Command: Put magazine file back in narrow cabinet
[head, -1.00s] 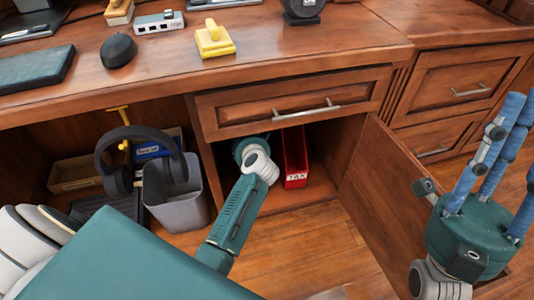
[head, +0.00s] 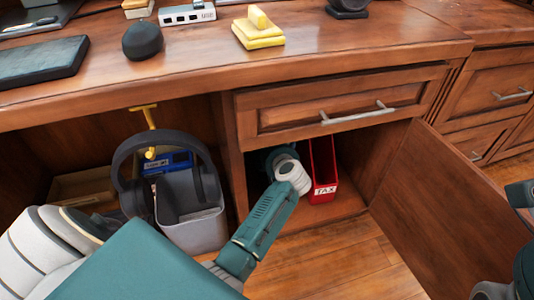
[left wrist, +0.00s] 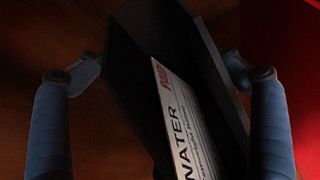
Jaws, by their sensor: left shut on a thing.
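A dark magazine file (left wrist: 203,75) fills the middle of the left wrist view, tilted there. A white paper or label (left wrist: 182,115) with letters like "WATER" shows on it. My left gripper (left wrist: 162,70) is shut on this file, one blue finger on each side. In the head view my left arm reaches into the open narrow cabinet (head: 320,214), and its wrist hides the gripper and the dark file. A red magazine file (head: 324,168) labelled TAX stands upright inside, just right of my wrist. My right gripper (head: 522,230) is cut off at the right edge, its fingers mostly out of frame.
The cabinet door (head: 440,212) stands open to the right. A closed drawer (head: 340,105) is above the opening. Left of the cabinet are a grey bin (head: 190,225) and black headphones (head: 133,195). The desk top (head: 350,45) holds a yellow object (head: 258,32) and a black speaker (head: 142,40).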

